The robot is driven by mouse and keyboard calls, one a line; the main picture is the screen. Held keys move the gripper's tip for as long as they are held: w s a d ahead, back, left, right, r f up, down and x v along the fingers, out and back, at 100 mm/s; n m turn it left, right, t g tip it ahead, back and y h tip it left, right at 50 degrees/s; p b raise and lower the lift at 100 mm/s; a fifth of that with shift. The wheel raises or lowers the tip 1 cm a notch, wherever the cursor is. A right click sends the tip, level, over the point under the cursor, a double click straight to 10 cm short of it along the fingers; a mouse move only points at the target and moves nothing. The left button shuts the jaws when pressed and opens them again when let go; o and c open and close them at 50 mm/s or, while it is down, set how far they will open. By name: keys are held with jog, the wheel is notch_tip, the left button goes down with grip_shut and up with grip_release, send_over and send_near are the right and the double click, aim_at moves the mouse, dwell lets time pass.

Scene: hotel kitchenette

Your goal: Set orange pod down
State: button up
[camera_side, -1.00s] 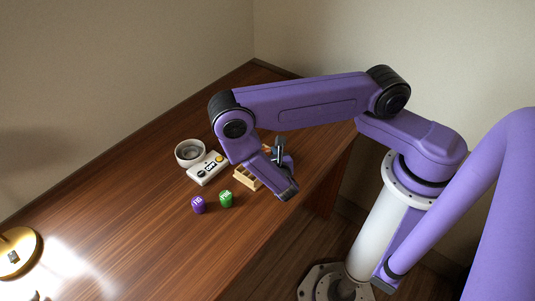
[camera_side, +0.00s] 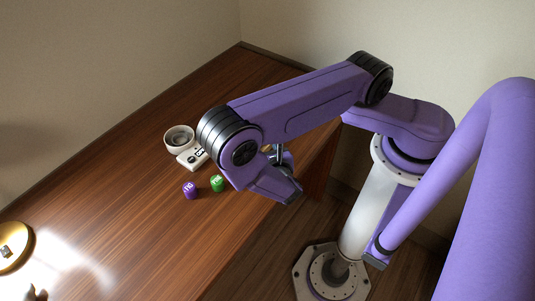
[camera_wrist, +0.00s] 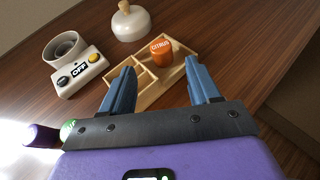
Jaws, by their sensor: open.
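The orange pod (camera_wrist: 161,50), labelled CITRUS, stands upright in the wooden tray (camera_wrist: 150,103), in the wrist view. It sits toward the tray's far side, in a compartment; the exact fit cannot be told. My gripper (camera_wrist: 160,64) is open, with one blue finger on each side of the view and a wide gap between them. The pod shows in that gap, just beyond the fingertips, and seems clear of both. In the side view my gripper (camera_side: 279,156) is partly hidden by my wrist, and the orange pod cannot be made out.
A white unit with a round cup and an OFF panel (camera_wrist: 79,70) stands left of the tray. A white lid with a wooden knob (camera_wrist: 131,24) is behind. A gold lamp base (camera_side: 14,245) is far left.

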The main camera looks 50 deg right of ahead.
jog(key=v, duration=0.3)
jog(key=s+d+r+m+g+y, duration=0.1)
jog(key=s+r+m+g+y, duration=0.2)
jog(key=r, duration=0.4)
jog(key=s+d+r+m+g+y, duration=0.2)
jog(key=s+r+m+g, duration=0.2)
jog(key=s+r+m, duration=0.2)
jog(key=s+d+r+m+g+y, duration=0.1)
jog(key=s+r+m+g+y, duration=0.2)
jog(key=r+m, duration=0.3)
notch_tip(320, 180, up, 3)
jog(key=shift+s+d+r+m+g+y, duration=0.3)
jog(key=shift+s+m, duration=0.1)
jog(key=shift+s, duration=0.5)
